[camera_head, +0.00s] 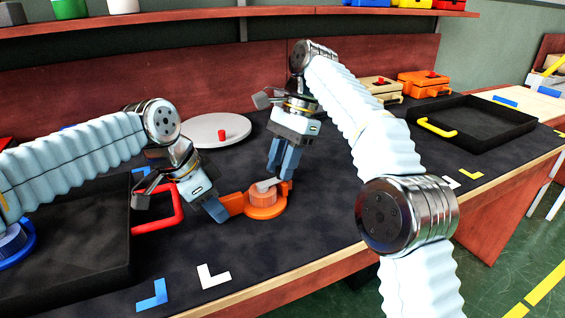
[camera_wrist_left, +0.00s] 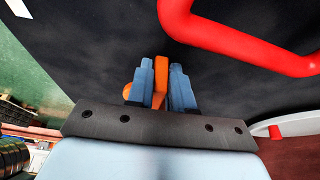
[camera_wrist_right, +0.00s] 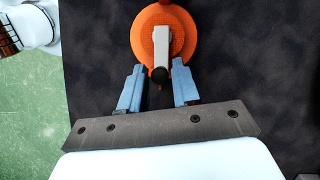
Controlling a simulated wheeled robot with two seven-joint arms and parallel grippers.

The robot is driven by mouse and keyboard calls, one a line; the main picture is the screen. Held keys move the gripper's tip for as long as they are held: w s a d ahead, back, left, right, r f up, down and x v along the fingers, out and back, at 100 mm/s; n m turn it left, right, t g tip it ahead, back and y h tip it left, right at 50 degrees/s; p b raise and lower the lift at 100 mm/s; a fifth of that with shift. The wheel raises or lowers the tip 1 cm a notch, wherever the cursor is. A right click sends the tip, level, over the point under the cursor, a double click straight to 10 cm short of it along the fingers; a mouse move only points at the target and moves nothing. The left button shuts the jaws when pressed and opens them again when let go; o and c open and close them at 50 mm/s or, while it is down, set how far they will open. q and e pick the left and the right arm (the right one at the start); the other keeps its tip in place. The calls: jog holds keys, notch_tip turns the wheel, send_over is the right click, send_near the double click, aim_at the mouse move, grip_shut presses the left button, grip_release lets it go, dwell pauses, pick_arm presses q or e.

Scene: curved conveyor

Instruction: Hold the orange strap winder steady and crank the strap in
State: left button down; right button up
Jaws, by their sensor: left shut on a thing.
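The orange strap winder (camera_head: 262,211) lies on the dark bench mat. It has a round ribbed drum with a grey crank arm (camera_wrist_right: 161,45) across its top and a dark knob (camera_wrist_right: 158,76) at the crank's end. My left gripper (camera_head: 218,211) is shut on the winder's flat orange tab (camera_head: 234,202), which shows between its fingers in the left wrist view (camera_wrist_left: 160,82). My right gripper (camera_head: 281,176) is open, pointing down at the crank side. In the right wrist view its fingers (camera_wrist_right: 157,72) are apart on either side of the knob, touching nothing visible.
A black tray (camera_head: 70,282) with a red handle (camera_head: 177,212) is at the left. Another black tray (camera_head: 500,133) with a yellow handle (camera_head: 436,128) is at the right. A grey disc (camera_head: 205,128) with a red knob lies behind. The front mat has blue and white corner marks.

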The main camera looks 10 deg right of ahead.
jog(key=shift+o, duration=0.9)
jog(key=shift+s, duration=0.1)
